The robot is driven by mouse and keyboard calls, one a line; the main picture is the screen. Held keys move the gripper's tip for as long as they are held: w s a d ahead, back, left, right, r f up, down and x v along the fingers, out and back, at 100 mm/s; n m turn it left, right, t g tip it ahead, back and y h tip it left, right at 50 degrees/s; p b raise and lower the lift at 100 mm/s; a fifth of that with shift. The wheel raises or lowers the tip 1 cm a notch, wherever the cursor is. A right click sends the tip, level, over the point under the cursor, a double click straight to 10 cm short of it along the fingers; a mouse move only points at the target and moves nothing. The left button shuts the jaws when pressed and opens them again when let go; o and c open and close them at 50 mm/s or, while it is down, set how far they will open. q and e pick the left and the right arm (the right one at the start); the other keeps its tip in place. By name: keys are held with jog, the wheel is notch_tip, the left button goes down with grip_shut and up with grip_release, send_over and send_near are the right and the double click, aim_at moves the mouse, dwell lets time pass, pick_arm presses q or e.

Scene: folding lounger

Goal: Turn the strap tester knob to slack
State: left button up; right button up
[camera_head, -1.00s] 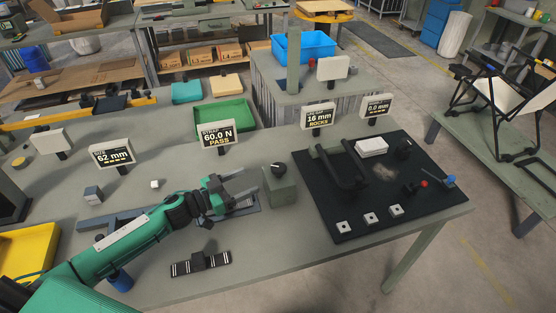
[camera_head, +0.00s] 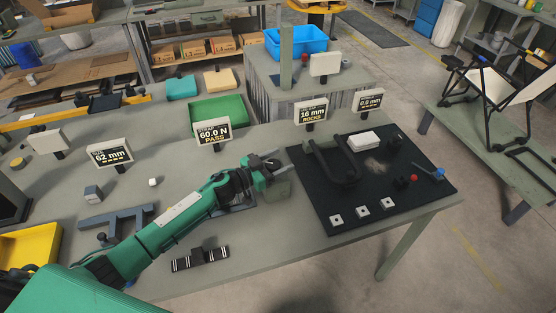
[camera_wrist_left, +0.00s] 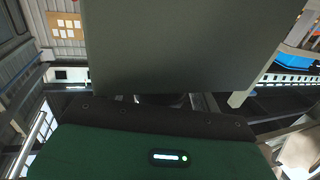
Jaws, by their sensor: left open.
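The strap tester's display (camera_head: 213,135) reads 60.0 N PASS and stands behind my left arm. A squat grey-green box (camera_head: 277,191), which bore the dark knob a second ago, sits left of the black mat. My left gripper (camera_head: 272,159) is open above and over this box, its fingers pointing right. The knob is hidden behind the gripper, so its setting and any contact cannot be told. In the left wrist view a large plain grey surface (camera_wrist_left: 190,45) fills the upper middle; I cannot tell what it belongs to. My right gripper is not in view.
The black mat (camera_head: 330,212) on the right holds a black bent bar, a white block and several small parts. A dark strap piece (camera_head: 200,259) lies at the front. A green tray (camera_head: 220,110) stands behind. The front right bench surface is clear.

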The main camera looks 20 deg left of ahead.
pick_arm(q)
jog(key=shift+c, duration=0.6)
jog(key=c, duration=0.8)
jog(key=shift+c, duration=0.2)
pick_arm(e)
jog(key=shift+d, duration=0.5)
pick_arm(q)
jog(key=shift+r, duration=0.1)
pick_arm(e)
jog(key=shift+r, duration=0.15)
